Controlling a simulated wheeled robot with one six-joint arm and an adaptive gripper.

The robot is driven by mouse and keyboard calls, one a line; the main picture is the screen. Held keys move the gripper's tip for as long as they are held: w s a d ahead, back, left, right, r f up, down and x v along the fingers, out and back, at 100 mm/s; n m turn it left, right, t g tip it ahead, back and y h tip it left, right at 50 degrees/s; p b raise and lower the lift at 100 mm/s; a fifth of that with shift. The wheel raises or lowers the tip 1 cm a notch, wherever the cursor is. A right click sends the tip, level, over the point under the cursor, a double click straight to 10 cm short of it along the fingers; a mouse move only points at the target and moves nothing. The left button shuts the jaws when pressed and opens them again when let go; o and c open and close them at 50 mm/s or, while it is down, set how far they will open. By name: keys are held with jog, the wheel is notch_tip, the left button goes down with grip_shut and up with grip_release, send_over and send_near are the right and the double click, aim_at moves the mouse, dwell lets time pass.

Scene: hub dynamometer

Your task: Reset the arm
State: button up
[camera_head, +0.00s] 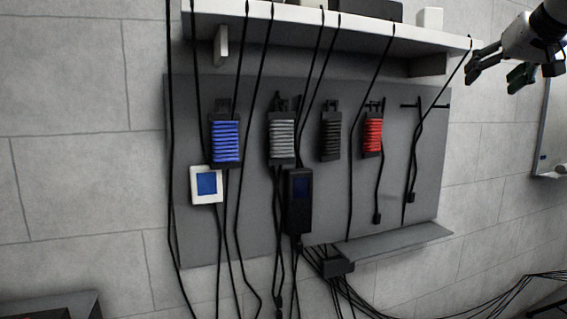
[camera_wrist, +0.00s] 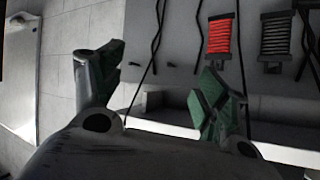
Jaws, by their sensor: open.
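My gripper (camera_head: 494,72) is at the upper right of the head view, raised near the right end of the white shelf. It is open and holds nothing. In the wrist view my gripper (camera_wrist: 160,95) shows its two fingers apart, with greenish pads and grey board between them. The red spool (camera_head: 373,134) hangs on the grey wall board (camera_head: 240,220); it also shows in the wrist view (camera_wrist: 220,38), beyond the right finger. A dark spool (camera_wrist: 276,38) hangs beside it there.
The white shelf (camera_head: 290,22) juts out above the board, with black cables hanging from it. Blue (camera_head: 225,139), grey (camera_head: 282,138) and dark (camera_head: 330,136) spools hang in a row. A white device (camera_head: 206,185) and a black handheld unit (camera_head: 299,200) hang below. A grey ledge (camera_head: 400,244) sits lower right.

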jog(key=s+a+f+n+g, duration=0.1)
jog(key=s+a+f+g, duration=0.1)
jog(key=s+f, duration=0.4)
jog(key=s+a+f+n+g, duration=0.1)
jog(key=s+a+f+g, duration=0.2)
jog(key=f, duration=1.2)
jog(key=s+a+f+n+g, duration=0.1)
jog(key=s+a+f+g, duration=0.1)
jog(key=s+f, duration=0.7)
notch_tip(320, 180, down, 2)
jog(key=shift+s+a+f+g+y, duration=0.1)
jog(key=shift+s+a+g+y, duration=0.05)
jog(key=shift+a+g+y, duration=0.3)
